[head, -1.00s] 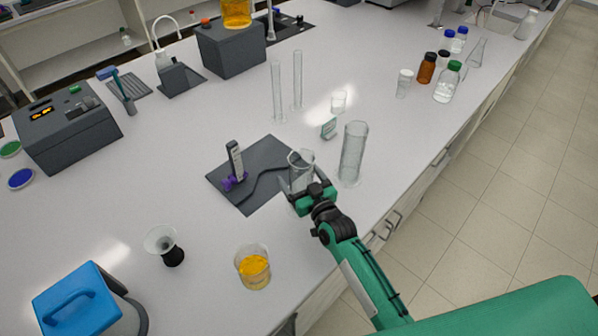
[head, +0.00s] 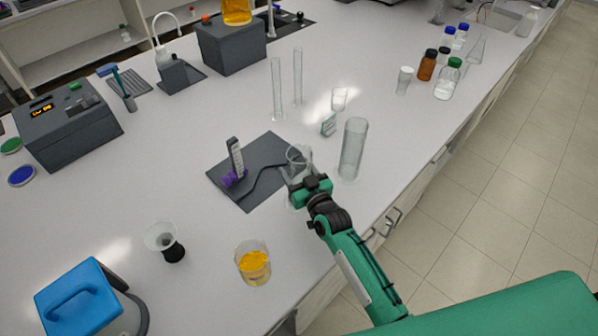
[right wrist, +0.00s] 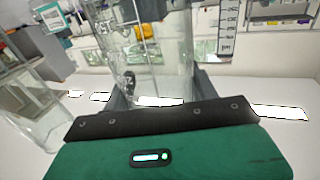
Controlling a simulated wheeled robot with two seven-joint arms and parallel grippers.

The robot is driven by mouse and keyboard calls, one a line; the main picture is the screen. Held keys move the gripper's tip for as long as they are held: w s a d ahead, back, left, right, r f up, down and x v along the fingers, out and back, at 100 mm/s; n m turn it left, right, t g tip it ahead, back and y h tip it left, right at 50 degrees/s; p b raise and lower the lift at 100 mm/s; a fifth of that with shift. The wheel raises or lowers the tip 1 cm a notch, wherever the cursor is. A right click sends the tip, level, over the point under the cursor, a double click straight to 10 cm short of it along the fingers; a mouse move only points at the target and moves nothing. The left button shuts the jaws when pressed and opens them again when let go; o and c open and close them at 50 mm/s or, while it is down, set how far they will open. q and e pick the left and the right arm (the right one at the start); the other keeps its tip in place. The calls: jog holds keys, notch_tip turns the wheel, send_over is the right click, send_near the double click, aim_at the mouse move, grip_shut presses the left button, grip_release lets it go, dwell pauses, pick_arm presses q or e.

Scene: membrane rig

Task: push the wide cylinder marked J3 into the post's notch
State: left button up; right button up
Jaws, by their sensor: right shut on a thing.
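A wide clear glass cylinder (head: 298,160) stands upright at the right edge of the dark mat. My right gripper (head: 308,180) is shut on it. In the right wrist view the held cylinder (right wrist: 150,60) fills the middle, with a dark marking I cannot read. The post (head: 236,158), with a pale scale strip and a purple part at its foot, stands on the mat to the left, apart from the cylinder. I cannot make out its notch. Its scale also shows in the right wrist view (right wrist: 227,30), which is upside down. My left gripper is out of view.
A taller clear cylinder (head: 353,148) stands close to the right of my gripper, with a small sign (head: 328,124) behind. A dark cable crosses the mat (head: 245,200). A beaker of orange liquid (head: 253,263) stands nearer the front. Between held cylinder and post, only the cable lies.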

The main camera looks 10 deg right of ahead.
jog(key=shift+w+a+b, duration=0.2)
jog(key=shift+w+a, duration=0.3)
jog(key=shift+w, duration=0.25)
jog(key=shift+w+a+b, duration=0.2)
jog(key=shift+w+a, duration=0.25)
jog(key=shift+w, duration=0.25)
jog(key=shift+w+a+b, duration=0.2)
jog(key=shift+w+a, duration=0.3)
jog(key=shift+w, duration=0.25)
jog(key=shift+w+a+b, duration=0.35)
jog(key=shift+w+a, duration=0.2)
jog(key=shift+w, duration=0.3)
jog(key=shift+w+a+b, duration=0.4)
jog(key=shift+w+a, duration=0.15)
jog(key=shift+w, duration=0.25)
jog(key=shift+w+a+b, duration=0.35)
jog(key=shift+w+a, duration=0.2)
jog(key=shift+w, duration=0.3)
jog(key=shift+w+a, duration=0.1)
jog(key=shift+w+a, duration=0.3)
jog(key=shift+w, duration=0.1)
jog(key=o, duration=1.2)
jog(key=shift+o, duration=0.2)
